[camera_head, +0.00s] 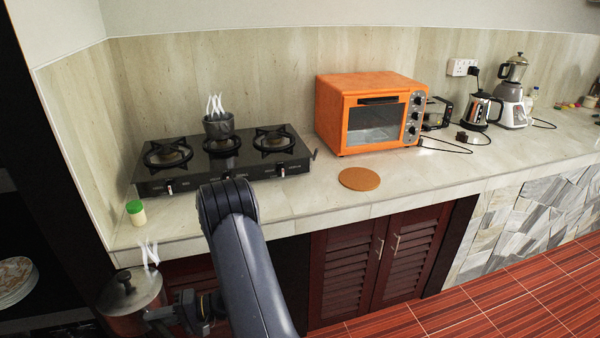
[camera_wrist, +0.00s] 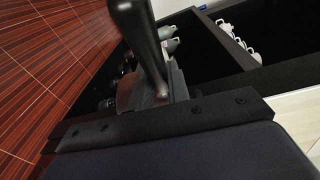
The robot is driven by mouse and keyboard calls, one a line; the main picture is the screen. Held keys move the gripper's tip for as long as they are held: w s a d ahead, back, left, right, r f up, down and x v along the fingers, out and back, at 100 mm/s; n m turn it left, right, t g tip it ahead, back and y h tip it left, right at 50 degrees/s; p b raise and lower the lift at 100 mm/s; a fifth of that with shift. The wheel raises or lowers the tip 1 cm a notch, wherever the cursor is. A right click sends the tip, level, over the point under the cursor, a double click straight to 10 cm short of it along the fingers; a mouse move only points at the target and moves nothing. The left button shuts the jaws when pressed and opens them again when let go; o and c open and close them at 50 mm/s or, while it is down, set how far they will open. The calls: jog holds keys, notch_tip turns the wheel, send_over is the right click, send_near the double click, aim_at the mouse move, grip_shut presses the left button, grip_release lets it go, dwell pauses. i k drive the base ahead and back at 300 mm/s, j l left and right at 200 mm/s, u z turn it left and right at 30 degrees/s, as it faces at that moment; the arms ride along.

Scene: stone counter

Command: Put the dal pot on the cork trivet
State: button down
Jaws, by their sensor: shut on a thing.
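The dal pot (camera_head: 128,295) is a brownish metal pot with a lid and a dark knob, with white steam above it. It hangs in the air at the lower left in the head view, in front of the counter edge. My gripper (camera_head: 165,312) is shut on its handle at the pot's right side. In the wrist view the dark handle (camera_wrist: 137,35) runs up from between the jaws; the pot's body is not visible there. The cork trivet (camera_head: 359,179) is a round orange-brown disc lying bare on the counter in front of the oven, well to the right of the pot.
A black gas stove (camera_head: 225,170) with a small steaming dark pot (camera_head: 218,126) stands left on the counter. An orange oven (camera_head: 335,110) is behind the trivet. A green-capped jar (camera_head: 136,212) stands near the front left edge. The counter around the trivet is clear.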

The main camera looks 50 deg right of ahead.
aim_at(369, 188)
jog(key=k+l+z, duration=0.1)
jog(key=l, duration=0.3)
jog(key=k+l+z, duration=0.1)
jog(key=k+l, duration=0.15)
jog(key=l, duration=0.15)
jog(key=k+l+z, duration=0.1)
jog(key=l, duration=0.3)
jog(key=k+l, duration=0.15)
jog(key=l, duration=0.3)
jog(key=k+l+z, duration=0.15)
jog(key=l, duration=0.25)
jog(key=k+l+z, duration=0.1)
jog(key=l, duration=0.35)
